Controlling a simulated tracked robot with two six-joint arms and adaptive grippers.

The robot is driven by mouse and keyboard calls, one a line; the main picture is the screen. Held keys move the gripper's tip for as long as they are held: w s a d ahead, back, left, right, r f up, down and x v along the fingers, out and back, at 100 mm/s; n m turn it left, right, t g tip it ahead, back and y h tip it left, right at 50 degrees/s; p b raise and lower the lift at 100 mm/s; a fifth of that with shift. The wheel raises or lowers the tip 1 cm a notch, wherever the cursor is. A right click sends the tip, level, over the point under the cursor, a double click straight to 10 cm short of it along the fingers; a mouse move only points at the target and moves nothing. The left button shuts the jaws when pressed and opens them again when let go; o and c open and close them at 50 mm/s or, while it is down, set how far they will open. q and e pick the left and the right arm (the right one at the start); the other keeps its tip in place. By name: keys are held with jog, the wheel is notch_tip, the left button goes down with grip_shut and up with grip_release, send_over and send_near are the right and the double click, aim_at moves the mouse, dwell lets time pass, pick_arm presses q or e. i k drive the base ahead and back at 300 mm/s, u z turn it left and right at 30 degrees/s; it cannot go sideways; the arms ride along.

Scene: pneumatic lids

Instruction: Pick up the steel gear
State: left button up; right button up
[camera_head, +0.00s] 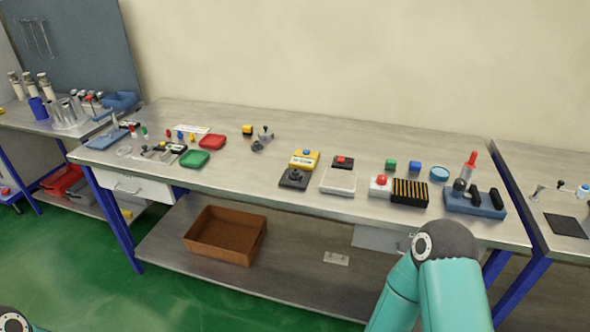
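Small grey metallic parts (258,146) lie near the middle-left of the long workbench (330,130). One of them may be the steel gear, but they are too small here to tell. My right arm comes up from the bottom right in front of the bench, and its gripper is not visible. Only a small piece of my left arm shows at the bottom left corner, and its gripper is out of view.
A red lid (213,141) and a green lid (194,158) lie left on the bench. A brown crate (226,236) sits on the lower shelf. The bench middle has free room.

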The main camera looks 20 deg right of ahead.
aim_at(296, 175)
jog(key=i, duration=0.85)
